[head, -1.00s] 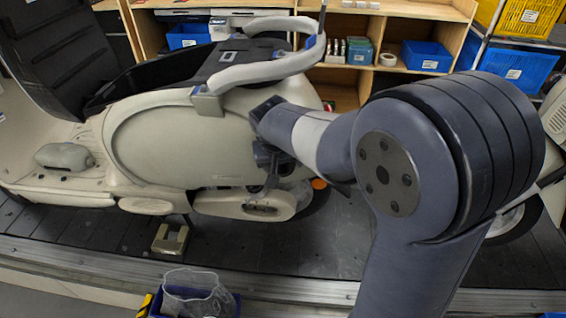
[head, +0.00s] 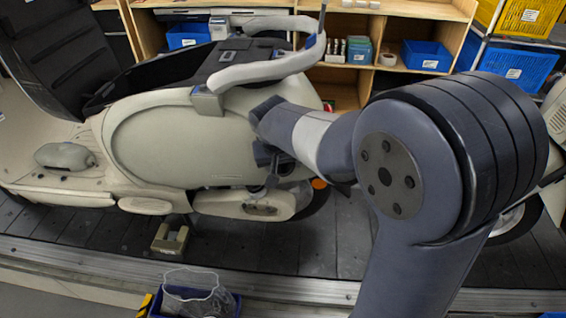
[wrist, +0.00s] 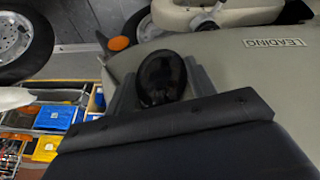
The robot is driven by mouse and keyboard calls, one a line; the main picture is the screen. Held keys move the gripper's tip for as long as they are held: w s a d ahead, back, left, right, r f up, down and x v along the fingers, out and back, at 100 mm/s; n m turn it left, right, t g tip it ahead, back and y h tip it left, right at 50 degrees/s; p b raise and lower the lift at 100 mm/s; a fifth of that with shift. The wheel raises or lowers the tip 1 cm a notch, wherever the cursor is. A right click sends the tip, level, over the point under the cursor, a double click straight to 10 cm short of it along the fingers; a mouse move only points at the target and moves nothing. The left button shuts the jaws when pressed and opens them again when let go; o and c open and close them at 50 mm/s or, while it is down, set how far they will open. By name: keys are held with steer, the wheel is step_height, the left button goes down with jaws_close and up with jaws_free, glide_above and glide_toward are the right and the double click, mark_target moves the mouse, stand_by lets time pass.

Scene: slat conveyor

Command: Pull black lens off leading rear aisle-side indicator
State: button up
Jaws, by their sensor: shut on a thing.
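The cream scooter (head: 180,140) stands on the slat conveyor, and its rear body panel carries a LEADING label (wrist: 275,42) in the wrist view. The glossy black lens (wrist: 162,78) is a dark oval between the grey fingers of my gripper (wrist: 160,92). My gripper is shut on it beside the panel. I cannot tell whether the lens is still seated on its indicator, as the gripper hides its base. In the head view my gripper (head: 268,158) is at the scooter's rear side, partly hidden by my arm, and the lens does not show clearly there.
An orange reflector (wrist: 119,43) is close to the gripper. The curved grab rail (head: 265,68) is above my wrist. A blue bin with a clear bag (head: 195,300) is at the conveyor's near edge. Shelves with bins (head: 425,55) stand behind.

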mark_target(285, 173)
steer(key=shift+s, duration=0.1)
steer(key=shift+s, duration=0.25)
steer(key=shift+s+r+b, duration=0.1)
steer(key=shift+s+b, duration=0.25)
steer(key=shift+s, duration=0.9)
stand_by(1.1)
steer(key=shift+s+d, duration=0.1)
steer(key=shift+s, duration=0.75)
